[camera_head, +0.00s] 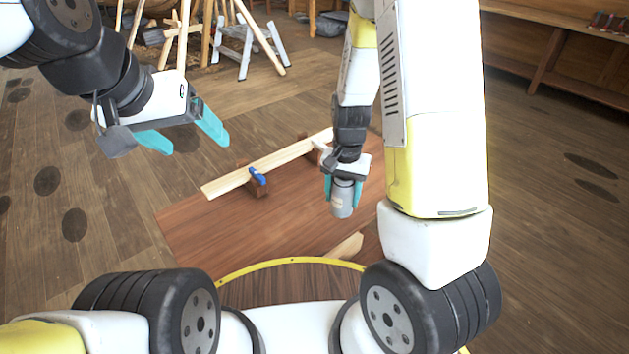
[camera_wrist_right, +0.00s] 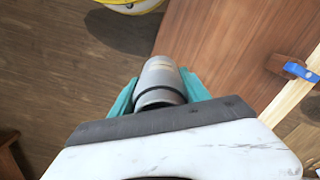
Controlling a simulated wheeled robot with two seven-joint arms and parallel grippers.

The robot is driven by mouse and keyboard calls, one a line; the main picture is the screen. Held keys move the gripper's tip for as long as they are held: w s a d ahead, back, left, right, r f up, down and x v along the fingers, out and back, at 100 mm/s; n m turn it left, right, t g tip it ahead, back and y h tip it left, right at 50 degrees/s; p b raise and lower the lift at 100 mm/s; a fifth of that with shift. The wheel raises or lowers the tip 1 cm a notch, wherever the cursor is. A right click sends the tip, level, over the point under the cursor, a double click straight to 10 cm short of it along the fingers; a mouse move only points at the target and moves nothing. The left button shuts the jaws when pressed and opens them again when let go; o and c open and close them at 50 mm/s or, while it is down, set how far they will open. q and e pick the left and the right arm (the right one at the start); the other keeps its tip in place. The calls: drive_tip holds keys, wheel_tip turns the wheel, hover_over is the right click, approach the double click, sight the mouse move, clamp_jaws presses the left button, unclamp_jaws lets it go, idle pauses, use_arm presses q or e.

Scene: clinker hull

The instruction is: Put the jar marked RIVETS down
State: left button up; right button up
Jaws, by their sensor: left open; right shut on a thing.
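My right gripper (camera_head: 343,186) is shut on a grey jar (camera_head: 342,199) with a label too small to read in the head view. The jar hangs upright between the teal fingers, over or near the right part of the brown table top (camera_head: 215,225). I cannot tell whether its base touches the surface. In the right wrist view the jar (camera_wrist_right: 161,80) sits between both fingers, and its dark band faces the gripper. My left gripper (camera_head: 186,138) is open and empty, up at the left and away from the table.
A pale plank (camera_head: 225,183) lies across brown supports on the table, with a blue clamp (camera_head: 257,176) on it. A wooden piece (camera_head: 346,246) lies near the front edge. The table's front left area is bare. Trestles (camera_head: 245,45) stand behind.

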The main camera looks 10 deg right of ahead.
sight(342, 214)
drive_tip(key=s+f+m, duration=0.1)
drive_tip(key=s, duration=0.1)
drive_tip(key=s+f+m, duration=0.2)
drive_tip(key=shift+a, duration=0.2)
drive_tip(key=shift+f, duration=0.15)
drive_tip(key=shift+w+a+f, duration=0.45)
drive_tip(key=shift+w+f, duration=0.4)
drive_tip(key=shift+w, duration=1.7)
drive_tip(key=shift+w+a+f, duration=0.5)
drive_tip(key=shift+w+f, duration=0.3)
drive_tip(key=shift+w, duration=1.8)
drive_tip(key=shift+w+a+f, duration=0.45)
drive_tip(key=shift+w+f, duration=0.4)
drive_tip(key=shift+w, duration=1.7)
drive_tip(key=shift+f, duration=0.2)
drive_tip(key=o, duration=1.5)
